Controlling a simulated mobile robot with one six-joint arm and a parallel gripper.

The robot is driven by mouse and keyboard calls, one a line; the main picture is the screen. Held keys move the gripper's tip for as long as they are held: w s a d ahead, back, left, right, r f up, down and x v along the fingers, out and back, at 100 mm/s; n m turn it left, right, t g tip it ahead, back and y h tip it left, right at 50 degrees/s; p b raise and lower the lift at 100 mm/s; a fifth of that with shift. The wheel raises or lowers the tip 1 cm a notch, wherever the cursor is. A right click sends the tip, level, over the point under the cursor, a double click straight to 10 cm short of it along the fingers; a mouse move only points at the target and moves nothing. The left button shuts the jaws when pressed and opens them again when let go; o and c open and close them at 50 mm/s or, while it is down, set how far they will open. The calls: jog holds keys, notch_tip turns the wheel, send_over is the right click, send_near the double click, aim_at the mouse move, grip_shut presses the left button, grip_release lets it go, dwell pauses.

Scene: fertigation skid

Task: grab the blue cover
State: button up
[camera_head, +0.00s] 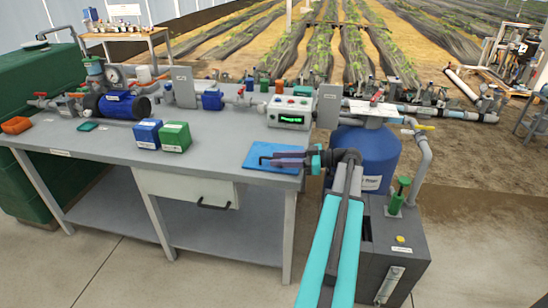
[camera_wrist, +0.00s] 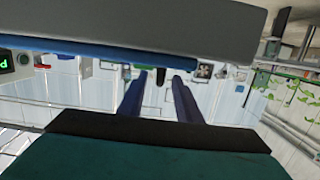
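The blue cover (camera_head: 262,167) is a flat blue sheet at the right end of the grey workbench. In the wrist view its edge (camera_wrist: 90,48) is a long blue strip across the top. A small dark piece, like a handle (camera_wrist: 160,76), stands out from that edge; in the head view a black hooked bar (camera_head: 262,158) shows there. My gripper (camera_head: 273,158) reaches in from the right over the cover. In the wrist view its two purple fingers (camera_wrist: 160,82) are apart, with the dark piece between their tips. I cannot tell whether they touch it.
A blue box (camera_head: 147,133) and a green box (camera_head: 174,137) stand mid-bench. A control box (camera_head: 291,112) with a green display is behind the cover. A blue drum (camera_head: 375,150) stands beyond the bench's right end.

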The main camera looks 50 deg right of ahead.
aim_at(262, 158)
jog(key=shift+x, duration=1.8)
jog(key=shift+r, duration=0.1)
grip_shut()
